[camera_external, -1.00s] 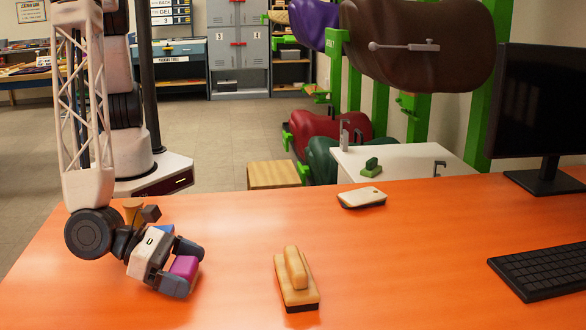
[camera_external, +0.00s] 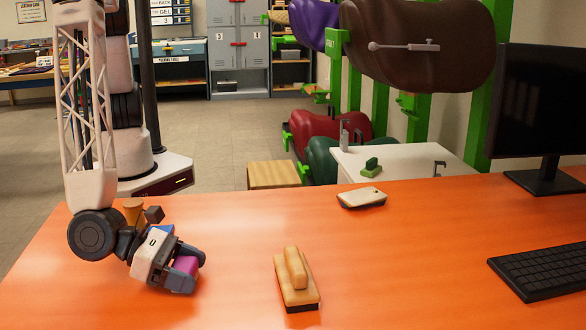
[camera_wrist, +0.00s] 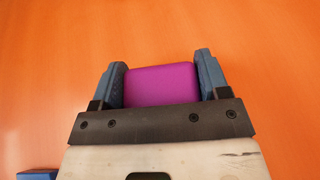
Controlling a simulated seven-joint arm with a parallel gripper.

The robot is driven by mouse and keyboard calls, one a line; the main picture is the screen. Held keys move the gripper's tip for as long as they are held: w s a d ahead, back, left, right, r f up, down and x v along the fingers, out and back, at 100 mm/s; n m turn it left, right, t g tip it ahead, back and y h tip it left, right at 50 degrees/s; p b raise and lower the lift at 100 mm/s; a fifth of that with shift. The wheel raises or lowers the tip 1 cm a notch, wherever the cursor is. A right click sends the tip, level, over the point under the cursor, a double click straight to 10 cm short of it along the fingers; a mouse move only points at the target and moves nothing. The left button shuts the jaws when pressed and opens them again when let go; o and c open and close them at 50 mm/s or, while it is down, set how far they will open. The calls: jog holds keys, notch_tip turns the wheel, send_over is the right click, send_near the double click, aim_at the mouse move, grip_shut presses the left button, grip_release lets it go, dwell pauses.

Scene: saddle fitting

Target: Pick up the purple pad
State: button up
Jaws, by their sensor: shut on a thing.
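The purple pad (camera_wrist: 162,86) sits between the two blue-grey fingers of my gripper (camera_wrist: 162,78) in the wrist view, with a finger against each side. In the external view the pad (camera_external: 186,265) shows partly, its ends covered by the fingers. My gripper (camera_external: 192,269) is shut on it, low over the left part of the orange table. I cannot tell whether the pad still touches the table.
A wooden-handled brush (camera_external: 296,282) stands on the table (camera_external: 400,260) right of my gripper. A white-topped block (camera_external: 362,197) lies near the far edge. A keyboard (camera_external: 545,270) and monitor (camera_external: 540,105) are at the right. A blue piece (camera_wrist: 38,174) shows at the wrist view's lower left.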

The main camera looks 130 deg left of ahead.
aim_at(187, 264)
jog(key=shift+r, duration=0.1)
jog(key=shift+r, duration=4.95)
